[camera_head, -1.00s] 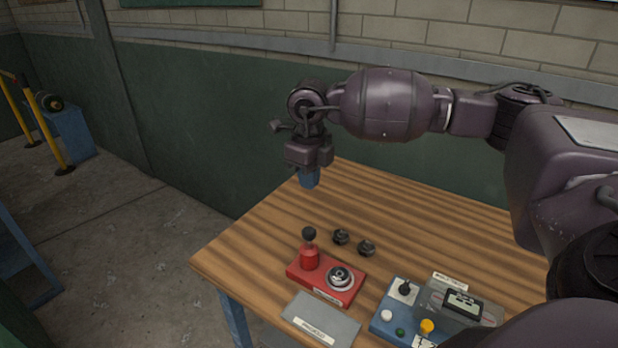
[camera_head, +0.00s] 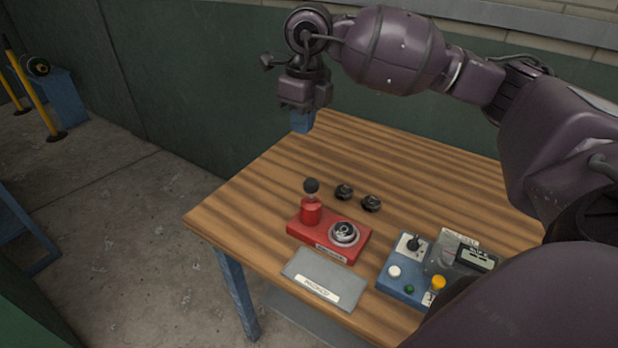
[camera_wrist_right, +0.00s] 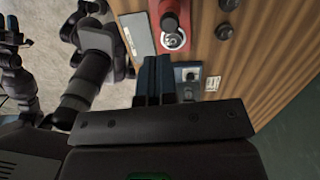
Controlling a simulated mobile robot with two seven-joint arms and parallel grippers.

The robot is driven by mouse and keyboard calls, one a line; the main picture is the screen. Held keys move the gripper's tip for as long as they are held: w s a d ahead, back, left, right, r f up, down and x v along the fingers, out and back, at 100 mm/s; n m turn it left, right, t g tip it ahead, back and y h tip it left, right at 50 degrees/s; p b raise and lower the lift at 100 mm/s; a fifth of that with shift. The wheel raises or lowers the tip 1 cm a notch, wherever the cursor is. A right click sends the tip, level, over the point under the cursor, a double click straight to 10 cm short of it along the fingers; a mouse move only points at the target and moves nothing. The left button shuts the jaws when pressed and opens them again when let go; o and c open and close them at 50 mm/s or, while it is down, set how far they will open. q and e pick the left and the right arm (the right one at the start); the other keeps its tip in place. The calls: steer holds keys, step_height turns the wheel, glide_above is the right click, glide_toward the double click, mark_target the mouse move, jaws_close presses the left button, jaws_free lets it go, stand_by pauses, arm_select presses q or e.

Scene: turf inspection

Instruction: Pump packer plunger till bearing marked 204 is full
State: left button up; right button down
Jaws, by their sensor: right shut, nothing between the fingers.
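The red packer (camera_head: 329,237) sits on the wooden bench with its black-knobbed plunger (camera_head: 311,200) standing up at its left. A round metal bearing (camera_head: 344,232) sits on the packer's right part; its marking is too small to read. Two dark bearings (camera_head: 344,191) (camera_head: 371,203) lie on the wood behind the packer. My right gripper (camera_head: 302,122) is shut and empty, above the bench's far left corner, apart from the packer. In the right wrist view its blue fingers (camera_wrist_right: 153,80) are together, and the packer (camera_wrist_right: 172,30) shows beyond them. My left gripper is not seen in the head view.
A grey labelled plate (camera_head: 322,276) lies in front of the packer. A blue control box (camera_head: 398,278) with a knob, buttons and a meter (camera_head: 472,257) stands to the right, partly hidden by my arm. The bench's left side (camera_head: 235,225) is bare.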

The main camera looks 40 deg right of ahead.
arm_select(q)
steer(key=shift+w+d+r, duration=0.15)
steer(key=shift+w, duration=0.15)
arm_select(e)
steer(key=shift+s+d+r+h, duration=0.15)
steer(key=shift+s+d+r, duration=0.2)
steer(key=shift+r, duration=0.2)
steer(key=shift+s+d+r+h, duration=0.2)
steer(key=shift+s+r, duration=0.1)
steer(key=shift+r, duration=0.2)
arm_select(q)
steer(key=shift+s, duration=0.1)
arm_select(e)
glide_toward(311, 181)
step_height(311, 181, down, 8)
steer(key=shift+w+r, duration=0.1)
steer(key=shift+r, duration=0.1)
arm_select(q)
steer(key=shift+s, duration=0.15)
